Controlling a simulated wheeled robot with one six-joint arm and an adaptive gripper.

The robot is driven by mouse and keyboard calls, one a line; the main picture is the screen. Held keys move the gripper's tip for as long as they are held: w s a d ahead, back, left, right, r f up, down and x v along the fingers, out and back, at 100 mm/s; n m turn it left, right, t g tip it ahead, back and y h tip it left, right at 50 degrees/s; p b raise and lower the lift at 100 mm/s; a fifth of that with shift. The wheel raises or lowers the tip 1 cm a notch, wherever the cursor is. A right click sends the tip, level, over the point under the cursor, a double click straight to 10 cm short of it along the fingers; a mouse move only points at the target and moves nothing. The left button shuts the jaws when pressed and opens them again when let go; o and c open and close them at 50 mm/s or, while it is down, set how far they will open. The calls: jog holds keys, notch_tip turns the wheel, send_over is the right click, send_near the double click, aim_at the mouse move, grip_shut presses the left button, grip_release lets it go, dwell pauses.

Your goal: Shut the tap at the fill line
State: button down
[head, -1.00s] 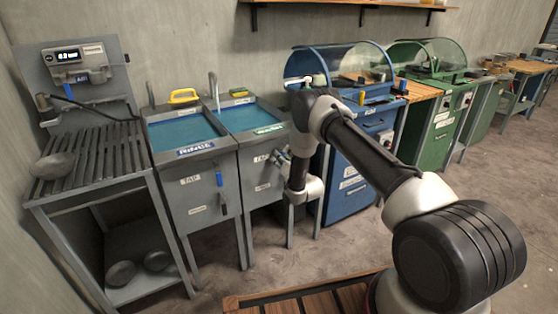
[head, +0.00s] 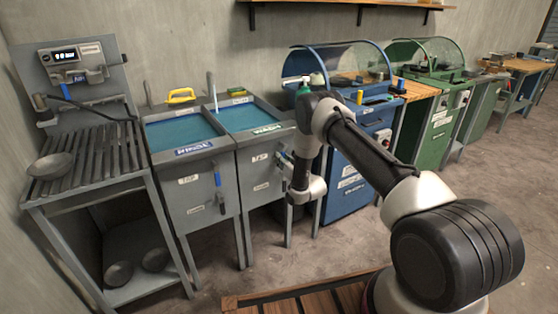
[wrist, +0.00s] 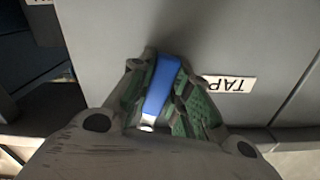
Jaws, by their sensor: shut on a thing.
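In the wrist view, a blue tap handle (wrist: 161,84) lies between the green-padded fingers of my gripper (wrist: 160,82), with its pale metal end toward the palm. The fingers are closed around it. Beside it, a label reading TAP (wrist: 230,84) appears upside down on the grey front panel. In the head view my gripper (head: 284,163) is at the front of the right-hand basin (head: 262,131), and hides most of that tap. Blue-green water (head: 245,116) stands in this basin. I cannot make out a fill line.
The left basin (head: 190,151) has its own blue tap handle (head: 218,180), hanging down. A blue cabinet (head: 345,185) stands close to the right of my wrist.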

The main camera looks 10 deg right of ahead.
jog(key=shift+w+d+f+n, duration=0.15)
jog(key=shift+d+n, duration=0.25)
jog(key=shift+n, duration=0.35)
jog(key=shift+w+d+r+n, duration=0.1)
jog(key=shift+d+n, duration=0.3)
jog(key=shift+n, duration=0.35)
jog(key=c, duration=1.3)
grip_release()
jog(key=v, duration=1.2)
